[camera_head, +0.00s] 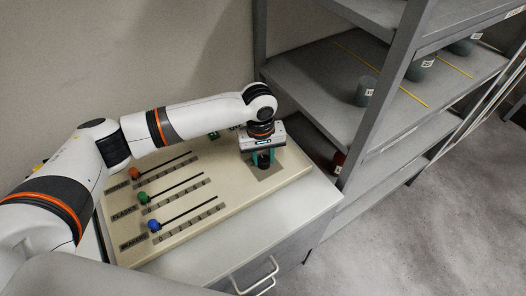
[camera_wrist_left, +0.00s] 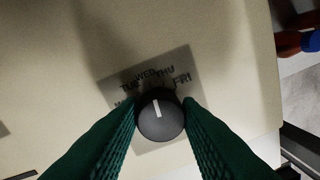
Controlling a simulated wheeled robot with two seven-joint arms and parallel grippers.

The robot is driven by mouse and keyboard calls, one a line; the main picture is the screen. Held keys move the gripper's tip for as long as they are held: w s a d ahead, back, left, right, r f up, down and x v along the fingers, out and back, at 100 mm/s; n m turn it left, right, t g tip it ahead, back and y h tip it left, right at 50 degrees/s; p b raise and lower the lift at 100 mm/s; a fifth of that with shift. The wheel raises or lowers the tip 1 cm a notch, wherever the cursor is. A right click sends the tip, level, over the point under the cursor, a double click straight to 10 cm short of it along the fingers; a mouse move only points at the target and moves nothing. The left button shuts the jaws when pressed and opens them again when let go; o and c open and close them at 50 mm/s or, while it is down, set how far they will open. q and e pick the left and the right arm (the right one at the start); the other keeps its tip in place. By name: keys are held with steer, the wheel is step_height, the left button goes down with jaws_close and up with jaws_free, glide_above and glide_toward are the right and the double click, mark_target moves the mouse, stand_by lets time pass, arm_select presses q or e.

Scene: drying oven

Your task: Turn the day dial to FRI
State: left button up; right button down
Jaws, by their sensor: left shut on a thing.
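The day dial is a round black knob with a white pointer line (camera_wrist_left: 160,116) on a grey plate (camera_wrist_left: 152,150). Its labels TUE, WED, THU and FRI (camera_wrist_left: 182,80) arc above the knob; a label at the left is partly hidden. The pointer points up and slightly left, near WED and toward the gap before THU. My left gripper (camera_wrist_left: 161,112) is shut on the dial, with one green finger on each side. In the head view the left gripper (camera_head: 263,158) reaches down over the dial at the panel's right end. My right gripper is not in view.
The cream panel (camera_head: 235,205) has sliders with orange (camera_head: 134,173), green (camera_head: 142,197) and blue (camera_head: 154,225) knobs left of the dial. It lies on a grey cabinet (camera_head: 310,210). A grey shelf (camera_head: 440,85) with several numbered grey containers (camera_head: 366,90) stands close at the right.

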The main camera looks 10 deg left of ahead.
arm_select(q)
steer(key=m+p, duration=0.1)
steer(key=p, duration=0.1)
steer(key=m+p, duration=0.2)
steer(key=shift+d+r, duration=0.1)
steer(key=shift+r, duration=0.2)
steer(key=shift+m+p, duration=0.75)
steer(key=shift+m, duration=0.35)
steer(key=m+p, duration=0.1)
steer(key=m, duration=0.1)
steer(key=shift+f+m+p, duration=0.1)
steer(key=shift+m+p, duration=0.2)
steer(key=shift+w+f+m+p, duration=0.1)
steer(key=shift+m+p, duration=0.55)
steer(key=shift+m, duration=0.75)
steer(key=o, duration=1)
